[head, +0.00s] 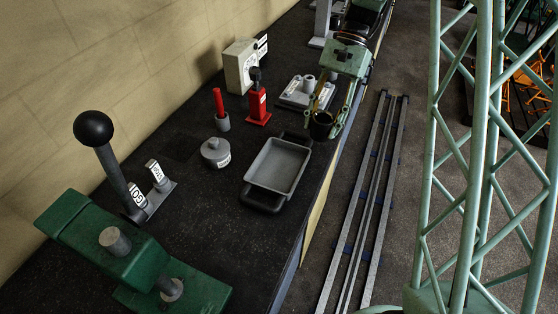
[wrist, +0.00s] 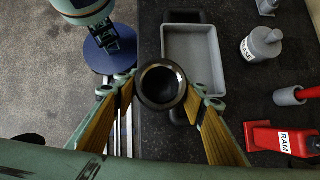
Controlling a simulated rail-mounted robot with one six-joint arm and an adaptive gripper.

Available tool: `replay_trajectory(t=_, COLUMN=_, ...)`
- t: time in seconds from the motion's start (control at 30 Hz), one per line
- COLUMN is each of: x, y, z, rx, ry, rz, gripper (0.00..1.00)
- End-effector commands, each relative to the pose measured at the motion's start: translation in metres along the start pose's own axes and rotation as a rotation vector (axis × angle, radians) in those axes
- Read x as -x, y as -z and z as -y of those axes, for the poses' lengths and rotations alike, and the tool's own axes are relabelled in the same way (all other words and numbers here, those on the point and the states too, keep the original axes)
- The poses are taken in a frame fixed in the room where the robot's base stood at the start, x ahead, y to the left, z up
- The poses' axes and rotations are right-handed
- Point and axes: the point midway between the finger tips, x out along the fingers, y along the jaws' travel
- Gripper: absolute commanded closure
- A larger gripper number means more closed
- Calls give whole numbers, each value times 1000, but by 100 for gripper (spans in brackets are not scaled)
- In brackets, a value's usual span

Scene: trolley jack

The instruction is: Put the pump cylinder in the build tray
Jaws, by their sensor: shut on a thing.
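The pump cylinder (wrist: 161,85) is a dark, round, hollow piece, seen end-on in the wrist view. My gripper (wrist: 160,98) is shut on it, with one finger on each side. In the head view the dark cylinder (head: 321,126) hangs from my gripper (head: 325,108) near the bench's right edge. The build tray (head: 276,166) appears to be the shallow grey tray with dark handles, empty on the bench. In the head view the cylinder is above and right of it. The tray (wrist: 192,56) lies just beyond the cylinder in the wrist view.
A lidded grey pot (head: 215,152), a red-handled piece in a grey cup (head: 222,120) and a red ram (head: 257,106) stand left of the tray. A grey plate with white cylinders (head: 305,92) lies behind it. A black-knobbed lever (head: 94,130) rises front left.

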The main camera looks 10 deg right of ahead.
Motion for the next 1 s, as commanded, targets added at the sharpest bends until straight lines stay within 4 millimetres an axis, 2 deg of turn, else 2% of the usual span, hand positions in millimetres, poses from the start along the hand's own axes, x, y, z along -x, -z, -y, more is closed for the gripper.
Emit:
replay_trajectory(t=0.03, x=-5, y=-12, z=7, rx=1, ry=-2, rz=2, gripper=85)
replay_trajectory(t=0.3, x=-41, y=-60, z=41, rx=-12, ry=6, rz=2, gripper=85)
replay_trajectory(t=0.6, x=-76, y=-108, z=65, rx=-31, ry=17, rz=1, gripper=85)
replay_trajectory(t=0.8, x=-89, y=-125, z=72, rx=-37, ry=22, rz=1, gripper=85)
replay_trajectory(t=1.0, x=-93, y=-130, z=73, rx=-40, ry=23, rz=2, gripper=85)
